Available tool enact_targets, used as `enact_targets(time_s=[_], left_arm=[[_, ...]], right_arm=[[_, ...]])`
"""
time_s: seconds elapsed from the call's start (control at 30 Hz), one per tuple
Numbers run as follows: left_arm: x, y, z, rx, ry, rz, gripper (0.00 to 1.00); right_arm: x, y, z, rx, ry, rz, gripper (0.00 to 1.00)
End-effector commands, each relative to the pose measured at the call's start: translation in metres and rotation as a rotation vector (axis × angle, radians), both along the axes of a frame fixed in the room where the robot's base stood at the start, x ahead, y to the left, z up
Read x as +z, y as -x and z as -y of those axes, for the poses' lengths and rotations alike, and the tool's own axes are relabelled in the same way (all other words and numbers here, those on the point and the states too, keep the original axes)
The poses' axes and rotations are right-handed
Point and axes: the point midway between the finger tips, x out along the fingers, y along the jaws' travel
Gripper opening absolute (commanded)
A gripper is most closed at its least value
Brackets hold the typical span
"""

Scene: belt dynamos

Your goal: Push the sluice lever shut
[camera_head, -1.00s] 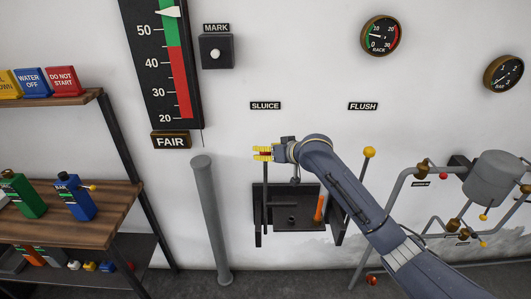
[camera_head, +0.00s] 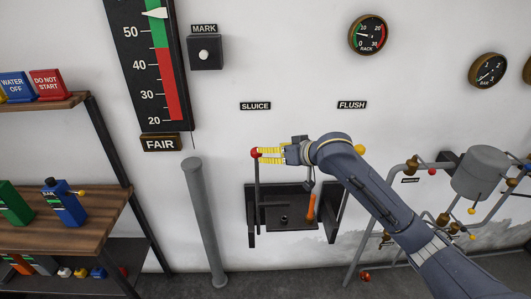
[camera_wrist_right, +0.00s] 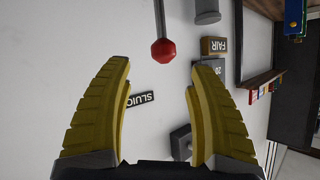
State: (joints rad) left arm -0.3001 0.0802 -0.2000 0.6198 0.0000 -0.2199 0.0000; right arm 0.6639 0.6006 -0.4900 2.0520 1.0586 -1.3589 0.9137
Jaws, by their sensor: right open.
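The sluice lever is an upright dark rod with a red ball knob (camera_head: 256,153), under the SLUICE label (camera_head: 255,106). Its rod rises from the left side of the dark metal frame (camera_head: 265,189) on the wall. My right gripper (camera_head: 264,155) is at the knob's height, just right of it, fingers pointing left. In the right wrist view the red knob (camera_wrist_right: 163,51) shows just beyond the open fingertips (camera_wrist_right: 163,65), centred between them, with nothing held. Whether a finger touches it I cannot tell. My left gripper is out of view.
A yellow knob (camera_head: 359,149) under the FLUSH label (camera_head: 352,105) is partly behind my right arm. An orange handle (camera_head: 311,207) stands inside the frame. A grey post (camera_head: 205,225) is left of it. Pipes and a grey tank (camera_head: 481,172) are at right, shelves at left.

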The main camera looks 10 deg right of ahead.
Motion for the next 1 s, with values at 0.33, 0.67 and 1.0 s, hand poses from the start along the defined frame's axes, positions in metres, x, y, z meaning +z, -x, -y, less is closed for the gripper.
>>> enact_targets(time_s=[0.33,0.67,1.0], left_arm=[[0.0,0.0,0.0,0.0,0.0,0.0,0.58],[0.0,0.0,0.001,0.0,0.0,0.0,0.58],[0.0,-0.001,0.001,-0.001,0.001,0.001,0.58]], right_arm=[[0.011,0.02,0.012,-0.001,0.0,0.0,0.58],[0.012,0.021,0.012,0.0,-0.001,0.0,0.58],[-0.042,0.043,0.005,0.005,0.09,0.022,0.58]])
